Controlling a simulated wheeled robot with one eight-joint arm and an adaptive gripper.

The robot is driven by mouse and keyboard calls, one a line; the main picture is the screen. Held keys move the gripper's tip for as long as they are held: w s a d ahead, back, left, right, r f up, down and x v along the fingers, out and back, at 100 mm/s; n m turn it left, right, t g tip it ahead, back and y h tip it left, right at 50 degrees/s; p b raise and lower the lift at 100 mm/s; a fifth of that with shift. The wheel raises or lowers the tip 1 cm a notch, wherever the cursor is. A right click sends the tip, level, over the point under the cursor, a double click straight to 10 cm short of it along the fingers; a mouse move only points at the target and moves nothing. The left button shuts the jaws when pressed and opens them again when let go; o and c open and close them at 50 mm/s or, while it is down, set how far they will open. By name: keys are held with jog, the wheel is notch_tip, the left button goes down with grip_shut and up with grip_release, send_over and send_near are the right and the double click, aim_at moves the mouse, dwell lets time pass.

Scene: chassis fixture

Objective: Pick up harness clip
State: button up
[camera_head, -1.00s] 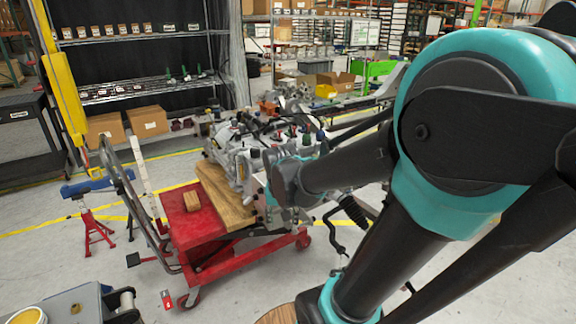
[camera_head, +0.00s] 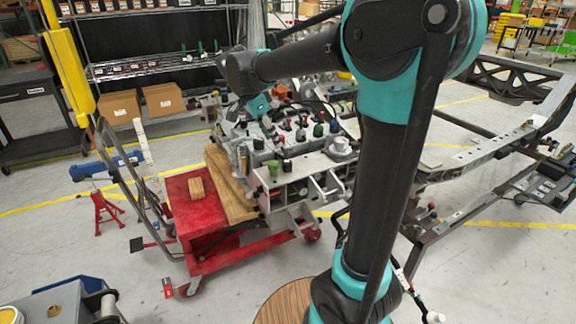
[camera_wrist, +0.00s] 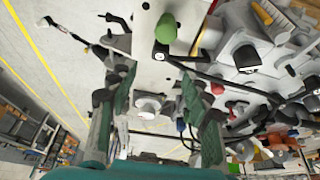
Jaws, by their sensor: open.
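I cannot tell for sure which part is the harness clip. Several small capped and clip-like parts stand on the grey engine assembly (camera_head: 325,165). One green-capped part (camera_head: 274,167) is at its front edge, beside a dark one (camera_head: 287,166). In the wrist view a green-capped part (camera_wrist: 166,28) with a black square-ended piece (camera_wrist: 162,53) lies beyond the fingertips. My gripper (camera_wrist: 155,88) is open, its two green-padded fingers apart. A white round fitting (camera_wrist: 149,105) shows between them, with no visible grip on it. In the head view my gripper's teal body (camera_head: 258,105) is over the assembly's back left.
The assembly rests by wooden boards (camera_head: 228,185) on a red cart (camera_head: 190,215) with a small wood block (camera_head: 196,187). A dark metal chassis frame (camera_head: 470,160) extends right. Black hoses and cables crowd the assembly.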

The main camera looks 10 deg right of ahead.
aim_at(285, 162)
jog(key=x, duration=1.2)
jog(key=shift+w+f, duration=0.15)
jog(key=shift+f, duration=0.1)
jog(key=shift+c, duration=0.6)
jog(key=c, duration=0.8)
